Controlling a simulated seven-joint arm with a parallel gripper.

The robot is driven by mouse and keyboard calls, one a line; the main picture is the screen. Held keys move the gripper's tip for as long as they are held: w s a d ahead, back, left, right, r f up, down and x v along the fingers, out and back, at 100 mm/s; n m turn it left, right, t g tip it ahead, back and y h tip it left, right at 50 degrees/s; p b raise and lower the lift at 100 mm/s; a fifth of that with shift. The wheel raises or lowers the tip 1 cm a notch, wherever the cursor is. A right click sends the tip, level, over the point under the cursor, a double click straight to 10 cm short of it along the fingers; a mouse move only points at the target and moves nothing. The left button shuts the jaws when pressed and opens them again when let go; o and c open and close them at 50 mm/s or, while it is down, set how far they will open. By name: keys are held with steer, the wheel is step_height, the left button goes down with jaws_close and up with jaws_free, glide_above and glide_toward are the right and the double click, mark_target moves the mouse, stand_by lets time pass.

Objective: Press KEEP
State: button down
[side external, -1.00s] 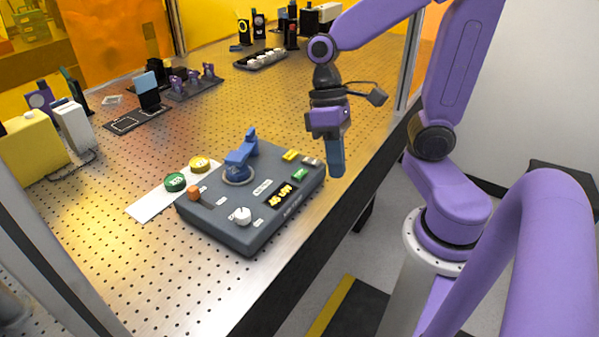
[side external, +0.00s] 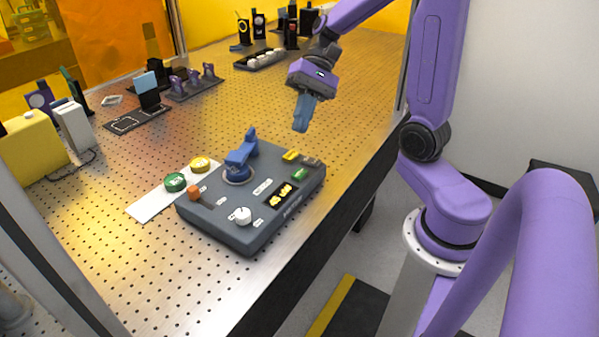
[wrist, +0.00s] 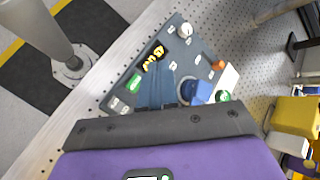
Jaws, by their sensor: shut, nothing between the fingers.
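The dark grey control box (side external: 245,222) sits on the perforated table. It carries a lit yellow display (side external: 281,195), a green rectangular key (side external: 300,174), a yellow key (side external: 290,155), a white knob (side external: 242,215), an orange knob (side external: 194,192) and a blue lever (side external: 242,155). Beside it, a white strip (side external: 148,208) bears a green round button (side external: 175,182) and a yellow round button (side external: 200,164). I cannot read which is KEEP. My gripper (side external: 300,129) is shut, empty and tilted, above the box's back right side. The wrist view shows its blue fingers (wrist: 155,92) over the box.
A yellow block (side external: 32,150) and a white block (side external: 73,127) stand at the left. Racks of optics (side external: 195,82) stand further back. The table's front edge lies right of the box.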

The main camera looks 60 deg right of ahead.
mark_target(302, 170)
stand_by(0.3)
steer(key=shift+f, duration=4.4)
steer(key=shift+f, duration=0.1)
steer(key=shift+f, duration=0.35)
steer(key=shift+f, duration=0.45)
steer(key=shift+r, duration=0.9)
